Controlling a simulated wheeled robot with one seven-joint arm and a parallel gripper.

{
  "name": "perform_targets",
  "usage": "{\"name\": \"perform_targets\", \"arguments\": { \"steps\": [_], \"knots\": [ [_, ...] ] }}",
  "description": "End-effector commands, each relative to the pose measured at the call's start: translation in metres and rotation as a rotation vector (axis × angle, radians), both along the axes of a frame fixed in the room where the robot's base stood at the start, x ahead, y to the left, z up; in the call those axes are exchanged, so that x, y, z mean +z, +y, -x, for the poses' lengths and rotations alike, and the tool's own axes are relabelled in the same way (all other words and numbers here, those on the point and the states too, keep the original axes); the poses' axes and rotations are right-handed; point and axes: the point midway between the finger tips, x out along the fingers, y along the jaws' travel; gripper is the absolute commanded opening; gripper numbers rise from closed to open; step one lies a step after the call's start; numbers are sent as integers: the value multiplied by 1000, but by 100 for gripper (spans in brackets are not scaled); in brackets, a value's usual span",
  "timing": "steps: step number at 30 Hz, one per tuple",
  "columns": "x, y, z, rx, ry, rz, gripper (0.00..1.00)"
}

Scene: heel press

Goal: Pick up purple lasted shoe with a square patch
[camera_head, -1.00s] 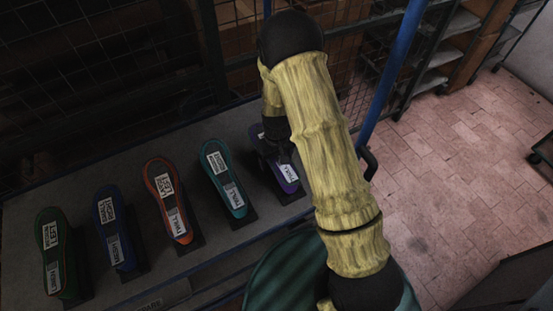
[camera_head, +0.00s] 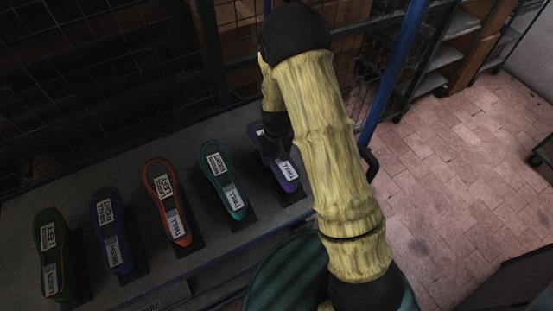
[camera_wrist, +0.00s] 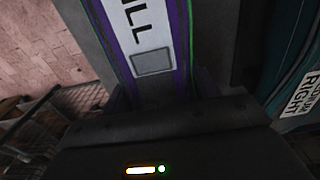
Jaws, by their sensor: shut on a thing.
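The purple lasted shoe (camera_head: 288,177) is at the right end of a row of shoes on the grey bench, in the head view. It carries white labels. In the wrist view the purple shoe (camera_wrist: 183,45) has a purple and green edge, a label ending in "ILL" and a grey square patch (camera_wrist: 153,62). My gripper (camera_head: 275,140) is over the shoe and shut on it. In the wrist view my gripper (camera_wrist: 160,92) has its fingers at both sides of the shoe, just below the patch. My arm hides part of the shoe. I cannot tell whether it is clear of its dark stand.
A teal shoe (camera_head: 222,178) stands beside the purple one. An orange shoe (camera_head: 167,200), a blue shoe (camera_head: 112,228) and a green shoe (camera_head: 49,252) stand further left. A wire mesh and a blue post (camera_head: 397,70) are behind. The tiled floor (camera_head: 450,165) is open at right.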

Motion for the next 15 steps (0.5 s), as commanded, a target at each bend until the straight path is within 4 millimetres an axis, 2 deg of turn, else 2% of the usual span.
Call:
{"name": "perform_targets", "arguments": {
  "steps": [9, 15],
  "knots": [
    [49, 1, -2, 2, -8, -2, 16],
    [72, 0, -1, 0, -5, -1, 16]
  ]
}}
